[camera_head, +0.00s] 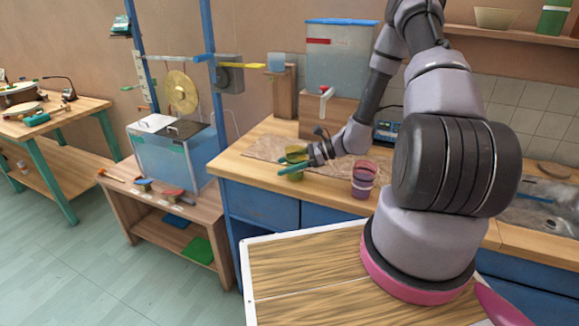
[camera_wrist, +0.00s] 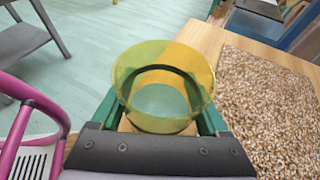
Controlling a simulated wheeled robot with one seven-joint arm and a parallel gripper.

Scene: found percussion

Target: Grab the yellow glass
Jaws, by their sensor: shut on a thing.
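The yellow glass (camera_wrist: 163,88) is see-through and fills the middle of the wrist view, between the two green fingers of my gripper (camera_wrist: 160,122). My gripper is shut on it, a finger on either side. In the head view the yellow glass (camera_head: 293,155) shows at the end of my arm, over the wooden counter. My gripper (camera_head: 294,164) reaches it from the right. Whether the glass touches the counter is not clear.
A pink and purple glass (camera_head: 363,180) stands on the counter just right of my gripper. A speckled mat (camera_wrist: 268,105) lies on the counter. A water tank with a tap (camera_head: 340,58) stands behind. A glass tank (camera_head: 172,150) sits on a lower table at left.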

